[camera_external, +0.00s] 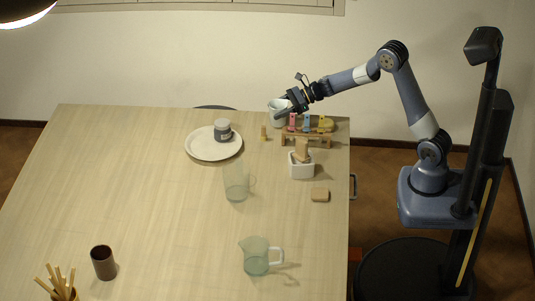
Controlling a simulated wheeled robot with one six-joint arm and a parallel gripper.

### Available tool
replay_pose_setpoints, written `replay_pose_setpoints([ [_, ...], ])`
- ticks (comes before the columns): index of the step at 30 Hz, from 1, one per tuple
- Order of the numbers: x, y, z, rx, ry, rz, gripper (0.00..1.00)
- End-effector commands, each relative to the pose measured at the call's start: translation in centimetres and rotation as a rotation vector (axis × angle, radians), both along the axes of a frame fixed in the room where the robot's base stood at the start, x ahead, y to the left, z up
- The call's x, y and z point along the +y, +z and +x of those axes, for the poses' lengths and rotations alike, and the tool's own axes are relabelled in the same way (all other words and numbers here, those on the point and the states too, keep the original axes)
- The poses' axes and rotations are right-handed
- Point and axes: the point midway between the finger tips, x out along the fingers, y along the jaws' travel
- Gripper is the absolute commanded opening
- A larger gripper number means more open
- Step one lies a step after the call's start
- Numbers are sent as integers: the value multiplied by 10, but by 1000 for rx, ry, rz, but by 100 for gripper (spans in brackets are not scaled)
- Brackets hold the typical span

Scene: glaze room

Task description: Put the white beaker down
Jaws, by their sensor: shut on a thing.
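The white beaker (276,118) is at the back right of the table (120,190), near its far edge. My gripper (285,107) is shut on the beaker from the right side, near its rim. The beaker looks upright. I cannot tell whether its base touches the table. Part of the beaker is hidden behind my gripper.
A round tray (200,150) with a grey jar (222,130) stands left of the beaker. A wooden rack (305,139) with coloured items is just right. A white container (301,168), glass jug (237,186), jug (256,258) and brown cup (103,262) stand nearer.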

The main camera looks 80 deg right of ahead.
Motion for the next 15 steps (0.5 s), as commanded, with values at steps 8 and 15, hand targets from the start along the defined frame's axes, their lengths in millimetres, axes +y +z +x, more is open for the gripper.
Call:
replay_pose_setpoints([
  [8,0,-7,0,-1,-1,-1,39],
  [15,0,-10,0,-1,-1,0,62],
])
